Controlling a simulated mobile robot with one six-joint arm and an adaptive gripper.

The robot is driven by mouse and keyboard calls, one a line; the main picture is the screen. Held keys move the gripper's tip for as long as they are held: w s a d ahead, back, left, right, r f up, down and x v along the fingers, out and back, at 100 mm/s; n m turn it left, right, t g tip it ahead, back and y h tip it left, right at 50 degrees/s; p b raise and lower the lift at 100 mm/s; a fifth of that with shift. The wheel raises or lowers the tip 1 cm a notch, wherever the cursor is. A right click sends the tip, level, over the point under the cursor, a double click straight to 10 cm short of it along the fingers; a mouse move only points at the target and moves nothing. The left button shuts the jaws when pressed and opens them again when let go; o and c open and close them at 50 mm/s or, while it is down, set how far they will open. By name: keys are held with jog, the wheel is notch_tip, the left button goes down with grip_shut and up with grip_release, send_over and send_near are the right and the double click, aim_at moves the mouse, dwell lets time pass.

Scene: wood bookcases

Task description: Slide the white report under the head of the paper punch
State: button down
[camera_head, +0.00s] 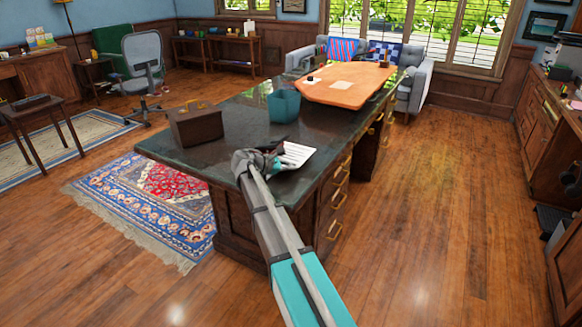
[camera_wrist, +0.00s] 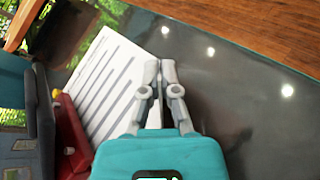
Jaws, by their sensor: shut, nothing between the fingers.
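The white report (camera_wrist: 98,88) with grey printed lines lies on the dark desk top, left of my fingers in the wrist view. It also shows in the head view (camera_head: 298,153), just beyond my gripper (camera_head: 268,160). My gripper (camera_wrist: 159,68) is shut and empty, its fingers close by the report's right edge; I cannot tell if they touch. A red part with a yellow tip (camera_wrist: 72,130) stands at the report's left edge and may belong to the paper punch. Whether the report lies under it is unclear. In the head view my arm partly hides this spot.
On the desk (camera_head: 240,108) stand a brown box with a handle (camera_head: 196,124), a teal bin (camera_head: 284,105) and an orange board (camera_head: 346,86). A dark blue-grey object (camera_wrist: 18,130) is at the wrist view's left. The desk right of my fingers is clear.

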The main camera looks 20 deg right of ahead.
jog(key=c, duration=0.7)
grip_release()
jog(key=shift+w+f, duration=0.1)
jog(key=shift+w, duration=0.05)
jog(key=shift+s+d, duration=0.35)
jog(key=shift+s, duration=0.35)
jog(key=s+d, duration=0.1)
jog(key=s+d+r+p, duration=0.1)
jog(key=s, duration=0.1)
jog(key=shift+s+d+r, duration=0.15)
jog(key=shift+d, duration=0.25)
jog(key=shift+s+d+r+p, duration=0.65)
jog(key=shift+r+p, duration=0.2)
jog(key=shift+p, duration=0.2)
jog(key=shift+s, duration=0.1)
